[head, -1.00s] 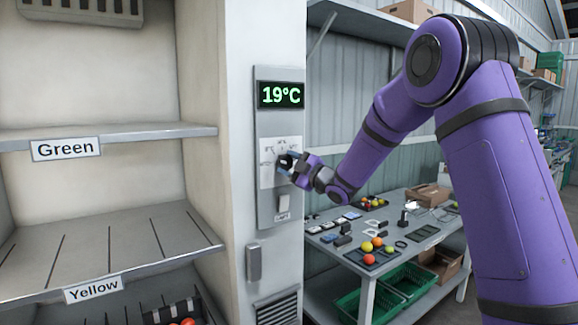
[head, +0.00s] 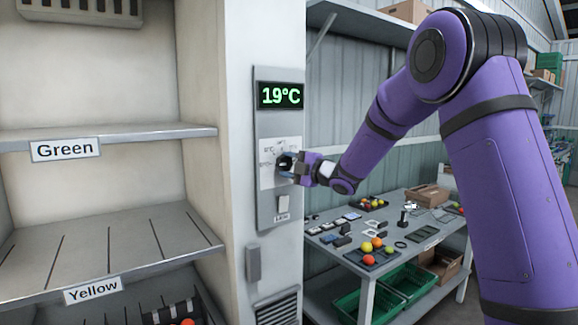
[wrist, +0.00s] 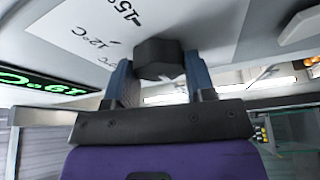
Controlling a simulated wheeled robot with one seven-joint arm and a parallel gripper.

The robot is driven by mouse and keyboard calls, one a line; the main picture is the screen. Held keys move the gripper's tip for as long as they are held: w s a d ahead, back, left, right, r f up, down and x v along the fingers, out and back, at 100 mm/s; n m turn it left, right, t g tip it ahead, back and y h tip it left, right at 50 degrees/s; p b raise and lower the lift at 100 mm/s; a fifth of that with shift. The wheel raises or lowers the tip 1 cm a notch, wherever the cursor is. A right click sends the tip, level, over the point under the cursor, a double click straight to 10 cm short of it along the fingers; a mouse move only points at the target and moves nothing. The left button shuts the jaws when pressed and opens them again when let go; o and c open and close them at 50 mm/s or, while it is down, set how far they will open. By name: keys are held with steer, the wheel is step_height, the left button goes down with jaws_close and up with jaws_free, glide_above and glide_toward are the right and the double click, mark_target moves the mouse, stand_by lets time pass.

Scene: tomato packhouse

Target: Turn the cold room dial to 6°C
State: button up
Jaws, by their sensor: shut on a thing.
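The cold room dial is a black knob (wrist: 158,60) on a white scale plate (head: 267,176) on the cold room's front post. In the wrist view the plate shows marks for 15°C and 12°C, and a third mark is partly hidden. My gripper (head: 287,165) is at the dial, its blue fingers on either side of the knob in the wrist view (wrist: 160,78), shut on it. The green display (head: 281,95) above reads 19°C. The knob's pointer cannot be made out clearly.
A small white switch (head: 283,203) sits below the dial, and a grey handle (head: 253,263) lower left. Left are open shelves labelled Green (head: 65,149) and Yellow (head: 93,290). A bench (head: 335,243) with tomatoes and small items stands right, behind my arm.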

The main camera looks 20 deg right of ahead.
steer(key=o, duration=0.9)
steer(key=v, duration=1)
steer(key=shift+s+d, duration=0.25)
steer(key=shift+s, duration=0.1)
